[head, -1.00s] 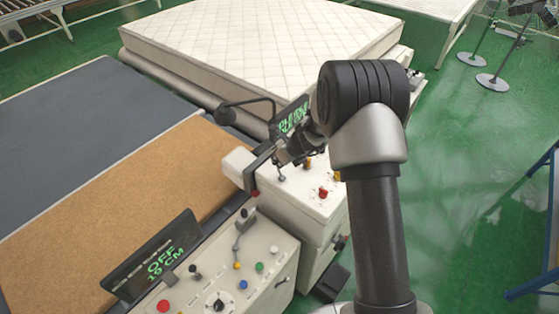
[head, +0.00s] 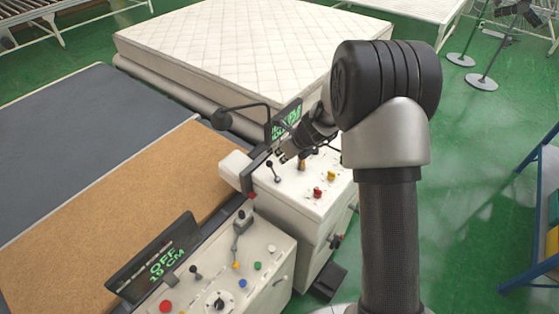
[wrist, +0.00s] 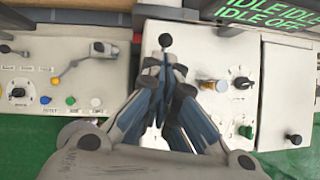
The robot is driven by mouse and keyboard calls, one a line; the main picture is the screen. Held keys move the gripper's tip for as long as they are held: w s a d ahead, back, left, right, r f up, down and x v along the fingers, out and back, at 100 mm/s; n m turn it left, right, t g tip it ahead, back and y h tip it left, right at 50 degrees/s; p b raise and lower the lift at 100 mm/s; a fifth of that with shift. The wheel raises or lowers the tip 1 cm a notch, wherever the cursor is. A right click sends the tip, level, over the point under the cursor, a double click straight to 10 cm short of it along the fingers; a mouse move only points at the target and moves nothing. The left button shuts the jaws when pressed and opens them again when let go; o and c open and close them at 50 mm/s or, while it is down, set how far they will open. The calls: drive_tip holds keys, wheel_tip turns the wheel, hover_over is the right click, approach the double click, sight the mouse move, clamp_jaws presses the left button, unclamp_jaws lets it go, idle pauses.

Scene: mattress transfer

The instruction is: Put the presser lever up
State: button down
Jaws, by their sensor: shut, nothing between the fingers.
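A short lever with a black ball knob (head: 269,164) stands on the top of the white machine head; I take it for the presser lever, though no label on it is readable. In the head view it leans slightly toward the upper left. Its knob also shows in the wrist view (wrist: 165,40), just beyond the fingertips. My gripper (head: 281,154) is shut and empty, close above and beside the lever. In the wrist view my gripper (wrist: 168,70) covers the lever's lower part, so I cannot tell whether they touch.
Red and yellow knobs (head: 318,191) sit on the same white top. A lower control panel (head: 262,238) with buttons and a grey lever stands in front, beside an OFF 19 CM display (head: 165,262). A black lamp arm (head: 245,108) arches behind. The mattress (head: 250,45) lies at the back.

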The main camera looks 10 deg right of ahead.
drive_tip(key=r, duration=0.4)
drive_tip(key=shift+s+d+p, duration=0.1)
drive_tip(key=shift+s+p, duration=0.2)
drive_tip(key=s+a+r+n+b, duration=0.1)
drive_tip(key=s+a+n+b, duration=0.3)
drive_tip(key=s+n+b, duration=1.1)
drive_tip(key=s+d+f+n+h+b, duration=0.1)
drive_tip(key=s+f+n+b, duration=0.3)
drive_tip(key=s, duration=0.3)
drive_tip(key=s+d+f+n+h+b, duration=0.1)
drive_tip(key=s+f+n+b, duration=0.3)
drive_tip(key=s, duration=0.4)
drive_tip(key=s+d+f+n+g+h+b, duration=0.1)
drive_tip(key=s+d+f+n+b, duration=0.1)
drive_tip(key=s+f+n+b, duration=0.2)
drive_tip(key=s+n+b, duration=0.2)
drive_tip(key=s+b, duration=0.1)
drive_tip(key=shift+s, duration=0.2)
